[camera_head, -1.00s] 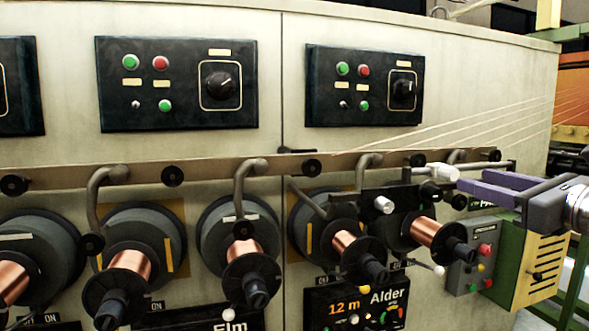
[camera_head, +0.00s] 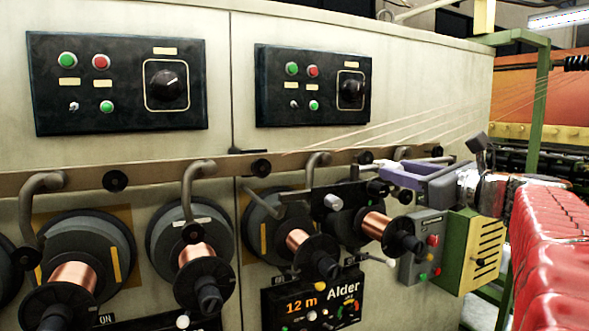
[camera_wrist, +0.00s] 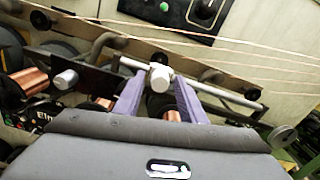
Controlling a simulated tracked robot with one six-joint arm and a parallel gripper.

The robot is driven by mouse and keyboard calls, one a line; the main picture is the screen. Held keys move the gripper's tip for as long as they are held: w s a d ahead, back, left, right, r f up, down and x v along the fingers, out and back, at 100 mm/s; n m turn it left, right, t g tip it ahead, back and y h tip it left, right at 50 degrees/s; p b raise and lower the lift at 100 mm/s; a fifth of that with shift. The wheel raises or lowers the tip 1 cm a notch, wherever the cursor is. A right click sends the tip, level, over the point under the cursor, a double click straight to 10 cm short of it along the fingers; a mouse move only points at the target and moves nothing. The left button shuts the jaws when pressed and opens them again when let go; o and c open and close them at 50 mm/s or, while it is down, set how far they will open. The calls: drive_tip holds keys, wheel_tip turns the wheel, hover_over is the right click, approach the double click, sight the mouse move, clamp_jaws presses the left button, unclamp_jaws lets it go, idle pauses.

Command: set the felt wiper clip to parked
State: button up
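A pale, rounded clip or knob (camera_wrist: 160,78) sits on a thin metal rod in the wrist view. I take it for the felt wiper clip; no label is readable on it. It also shows in the head view (camera_head: 366,169), partly hidden by my gripper. My gripper (camera_head: 392,172) has purple fingers and reaches in from the right at the rod. In the wrist view my gripper (camera_wrist: 162,82) has its fingers apart, one on each side of the pale knob, with the tips close to it. Contact is not clear.
A dark bracket with a grey cylinder (camera_wrist: 66,79) stands left of the knob. Copper spools (camera_head: 302,242) and a display reading Alder (camera_head: 314,299) lie below. Thin wires (camera_head: 400,128) run above the rod. A grey button box (camera_head: 423,247) is below my gripper.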

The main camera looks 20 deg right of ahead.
clamp_jaws()
idle(0.6)
